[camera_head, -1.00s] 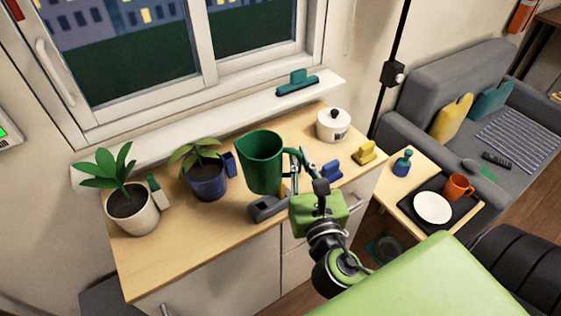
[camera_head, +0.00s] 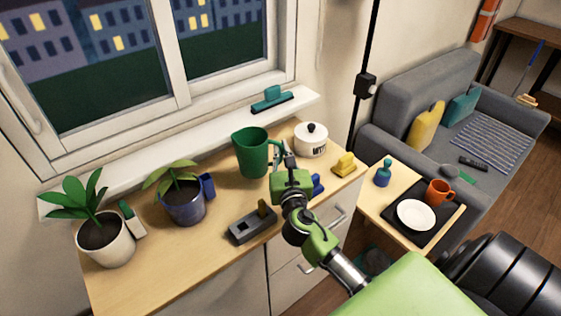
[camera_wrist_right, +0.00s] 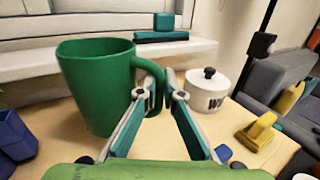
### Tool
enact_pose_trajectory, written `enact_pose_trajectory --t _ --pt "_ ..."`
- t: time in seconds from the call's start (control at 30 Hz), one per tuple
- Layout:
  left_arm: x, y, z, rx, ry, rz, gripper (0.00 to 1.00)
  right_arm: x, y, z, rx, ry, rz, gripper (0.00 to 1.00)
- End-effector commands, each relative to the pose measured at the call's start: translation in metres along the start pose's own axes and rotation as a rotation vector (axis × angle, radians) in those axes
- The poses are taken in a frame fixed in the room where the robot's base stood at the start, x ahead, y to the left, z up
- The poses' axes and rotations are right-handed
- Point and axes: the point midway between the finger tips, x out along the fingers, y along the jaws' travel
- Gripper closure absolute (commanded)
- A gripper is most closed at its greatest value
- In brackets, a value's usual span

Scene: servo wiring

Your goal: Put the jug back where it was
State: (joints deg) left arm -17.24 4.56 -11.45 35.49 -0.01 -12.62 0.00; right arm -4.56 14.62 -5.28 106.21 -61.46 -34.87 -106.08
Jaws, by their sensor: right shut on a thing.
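The green jug (camera_head: 252,154) is upright at the back of the wooden counter, between the blue-potted plant and the white lidded pot. It also shows large in the right wrist view (camera_wrist_right: 98,88). My right gripper (camera_head: 281,156) is shut on the jug's handle, at the jug's right side; its fingers close on the handle in the right wrist view (camera_wrist_right: 157,88). The jug's base is at or just above the counter; I cannot tell whether it touches. My left gripper is not in view.
The white lidded pot (camera_head: 311,140) stands close right of the jug. A yellow object (camera_head: 344,164) and a partly hidden blue one (camera_head: 317,185) are nearby. A grey tool (camera_head: 251,226) lies in front. The blue-potted plant (camera_head: 184,203) stands left. The windowsill (camera_head: 215,128) runs behind.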

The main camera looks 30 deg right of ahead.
Motion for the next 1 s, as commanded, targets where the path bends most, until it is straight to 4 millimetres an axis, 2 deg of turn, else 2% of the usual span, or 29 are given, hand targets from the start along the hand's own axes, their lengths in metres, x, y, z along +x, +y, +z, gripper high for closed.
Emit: enact_pose_trajectory --t 0.3,0.4,0.5,0.9,1.0 --pt "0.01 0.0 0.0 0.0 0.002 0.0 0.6 0.02 -0.003 -0.025 0.002 -0.002 0.0 1.0" --pt "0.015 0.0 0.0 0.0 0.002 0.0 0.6 0.018 -0.003 -0.042 0.003 0.002 0.001 1.0" --pt "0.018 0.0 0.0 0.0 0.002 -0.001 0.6 0.018 -0.003 -0.051 0.001 -0.001 0.001 1.0" --pt "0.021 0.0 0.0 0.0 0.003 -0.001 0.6 0.018 -0.003 -0.055 0.002 -0.002 0.002 1.0" --pt "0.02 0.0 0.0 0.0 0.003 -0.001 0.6 0.018 -0.003 -0.055 0.001 0.001 0.001 0.76"
